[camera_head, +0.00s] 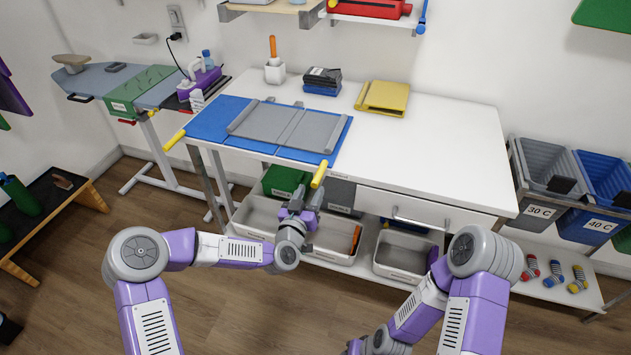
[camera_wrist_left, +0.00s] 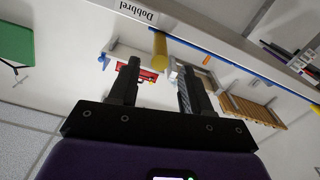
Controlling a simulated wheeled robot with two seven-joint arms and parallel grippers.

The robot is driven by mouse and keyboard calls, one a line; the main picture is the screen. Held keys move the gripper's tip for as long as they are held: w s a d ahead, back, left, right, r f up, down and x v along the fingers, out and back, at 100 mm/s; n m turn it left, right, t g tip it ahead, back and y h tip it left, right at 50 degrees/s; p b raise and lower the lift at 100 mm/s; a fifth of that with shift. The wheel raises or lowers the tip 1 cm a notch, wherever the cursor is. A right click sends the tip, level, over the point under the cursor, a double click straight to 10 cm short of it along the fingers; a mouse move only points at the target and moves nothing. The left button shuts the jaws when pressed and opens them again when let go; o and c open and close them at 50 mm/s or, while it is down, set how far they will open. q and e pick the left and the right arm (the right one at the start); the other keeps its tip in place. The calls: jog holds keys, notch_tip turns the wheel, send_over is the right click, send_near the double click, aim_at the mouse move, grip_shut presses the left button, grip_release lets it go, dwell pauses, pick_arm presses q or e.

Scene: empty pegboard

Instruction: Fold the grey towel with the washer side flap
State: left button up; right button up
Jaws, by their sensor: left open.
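The grey towel (camera_head: 285,126) lies flat on the blue folding board (camera_head: 209,121) on the white table, with its left and right parts raised in strips. The board's flaps have a yellow handle at the left (camera_head: 174,140) and a yellow handle at the front right (camera_head: 319,174). My left gripper (camera_head: 304,197) is open and empty, just below and in front of the front-right handle. In the left wrist view a yellow handle (camera_wrist_left: 160,48) shows beyond and between the open fingers (camera_wrist_left: 158,78). My right arm is at the lower right; its gripper is out of frame.
Folded yellow cloth (camera_head: 384,98) and a dark and blue stack (camera_head: 323,80) sit at the table's back. A drawer handle (camera_head: 421,221) juts from the front. The table's right half is clear.

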aim_at(313, 188)
pick_arm(q)
jog(key=shift+b+x, duration=0.3)
jog(key=shift+x, duration=2.3)
grip_shut()
